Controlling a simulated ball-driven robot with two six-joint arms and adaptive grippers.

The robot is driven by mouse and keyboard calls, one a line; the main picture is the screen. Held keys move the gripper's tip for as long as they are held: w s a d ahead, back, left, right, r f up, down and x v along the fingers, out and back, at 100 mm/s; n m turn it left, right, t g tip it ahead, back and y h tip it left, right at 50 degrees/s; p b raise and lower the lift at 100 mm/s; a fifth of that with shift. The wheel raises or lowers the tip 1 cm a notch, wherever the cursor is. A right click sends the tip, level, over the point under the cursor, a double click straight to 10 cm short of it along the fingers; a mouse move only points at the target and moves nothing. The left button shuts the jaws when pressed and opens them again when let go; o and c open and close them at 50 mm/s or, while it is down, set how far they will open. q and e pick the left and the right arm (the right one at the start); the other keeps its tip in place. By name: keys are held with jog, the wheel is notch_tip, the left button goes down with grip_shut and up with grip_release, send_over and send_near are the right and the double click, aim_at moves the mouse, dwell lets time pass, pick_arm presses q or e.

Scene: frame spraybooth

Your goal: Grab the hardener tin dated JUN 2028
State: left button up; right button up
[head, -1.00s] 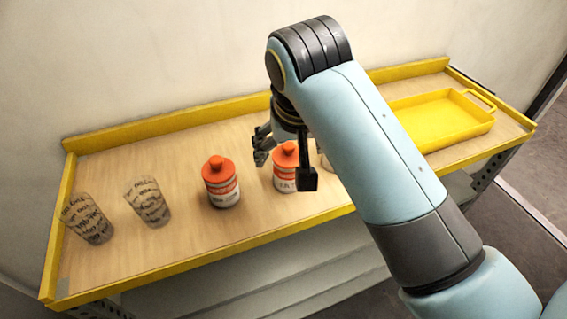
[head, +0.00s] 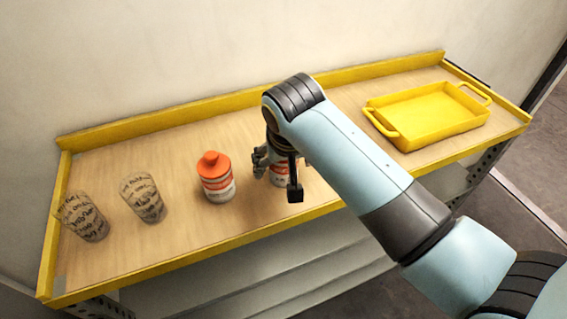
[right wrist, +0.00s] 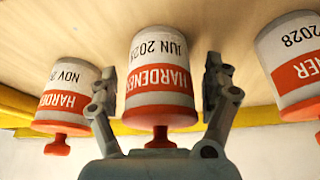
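The hardener tin reading JUN 2028 (right wrist: 158,78) is in the middle of the right wrist view, which shows it upside down, white with a red-orange band and cap. My right gripper (right wrist: 163,95) is open, with one finger on each side of this tin and visible gaps. In the head view the right gripper (head: 278,174) surrounds a tin (head: 282,180) that it partly hides. Another hardener tin (right wrist: 70,95) reads NOV, its year partly cut off. A third tin (right wrist: 290,62) shows 2028, its month out of frame. My left gripper is not in view.
One neighbouring tin (head: 217,178) stands left of the gripper in the head view. Two printed cups (head: 82,217) (head: 143,198) stand farther left. A yellow tray (head: 428,118) sits at the right. The bench has a raised yellow rim (head: 190,262). My right arm hides part of the bench.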

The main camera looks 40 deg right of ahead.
jog(key=c, duration=1.1)
jog(key=shift+c, duration=0.9)
jog(key=shift+r, duration=0.15)
